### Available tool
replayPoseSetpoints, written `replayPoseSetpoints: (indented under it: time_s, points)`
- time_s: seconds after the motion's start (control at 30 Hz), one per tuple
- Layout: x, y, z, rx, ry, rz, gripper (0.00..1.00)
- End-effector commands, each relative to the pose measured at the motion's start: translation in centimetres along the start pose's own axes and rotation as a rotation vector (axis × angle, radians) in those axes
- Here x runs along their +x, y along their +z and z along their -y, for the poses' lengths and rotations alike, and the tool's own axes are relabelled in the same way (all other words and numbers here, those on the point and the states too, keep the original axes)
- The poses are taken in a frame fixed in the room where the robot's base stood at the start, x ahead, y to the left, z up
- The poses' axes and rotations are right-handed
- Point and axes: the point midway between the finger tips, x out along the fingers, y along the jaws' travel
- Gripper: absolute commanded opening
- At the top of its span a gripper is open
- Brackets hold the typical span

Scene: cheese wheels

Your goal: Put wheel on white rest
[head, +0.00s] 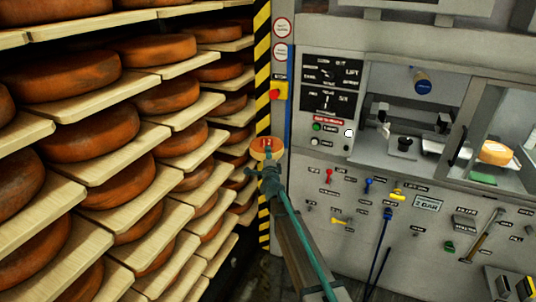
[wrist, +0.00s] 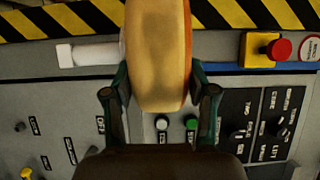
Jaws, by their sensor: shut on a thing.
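My gripper (head: 268,167) is shut on a small orange-rinded cheese wheel (head: 266,144), held up in front of the striped post. In the wrist view the wheel (wrist: 158,45) stands on edge between the two fingers (wrist: 160,93), with its pale yellow side and orange rim showing. A white bar-like piece (wrist: 92,54) lies left of the wheel in that view; I cannot tell whether it is the white rest. In the head view a whitish block (head: 436,147) sits in the cabinet recess, well right of my gripper.
Shelves of large brown cheese wheels (head: 70,75) fill the left. A yellow-black post (head: 262,60) with a red button (head: 276,92) stands beside the control panel (head: 328,100). Another orange cheese (head: 496,153) sits in the right recess. Levers and knobs (head: 397,193) protrude below.

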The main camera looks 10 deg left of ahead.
Motion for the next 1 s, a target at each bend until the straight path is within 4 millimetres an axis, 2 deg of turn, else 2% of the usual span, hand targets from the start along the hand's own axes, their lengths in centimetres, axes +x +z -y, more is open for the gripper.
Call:
replayPoseSetpoints:
  time_s: [0.33, 0.37, 0.5, 0.9, 1.0]
  points:
    - [0.0, -0.1, 0.0, 0.0, -0.005, -0.003, 0.0]
    - [0.0, 0.0, -0.3, 0.0, 0.0, 0.0, 0.58]
    - [0.0, 0.0, -0.2, 0.0, 0.0, 0.0, 0.82]
    - [0.0, 0.0, 0.1, 0.0, 0.0, 0.0, 0.82]
    - [-1.0, 0.0, -0.1, 0.0, 0.0, 0.0, 0.82]
